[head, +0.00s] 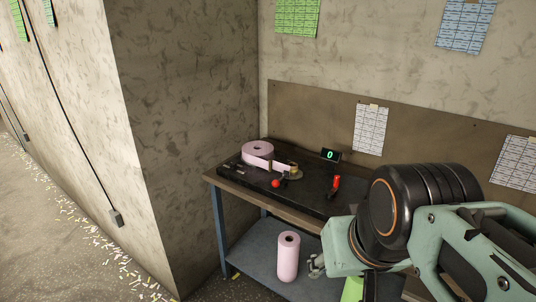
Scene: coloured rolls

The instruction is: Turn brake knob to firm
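A dark machine plate (306,201) lies on the workbench and carries a pink roll (256,148) with a strip running to the right. Near the strip's end are a small brass-coloured part (293,168) and a round red knob (276,184). A red upright handle (336,182) stands further right. I cannot tell which of these is the brake knob, and no setting marks are readable. My gripper (314,266) is low, in front of the bench and right of the lower pink roll, apart from the controls. Its fingers are too small to read.
A small display (330,155) shows a green 0. A pink roll (288,256) stands on the blue lower shelf (254,250). A green item (353,289) is partly hidden by my arm. Walls close in behind and left of the bench. Paper scraps litter the floor at left.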

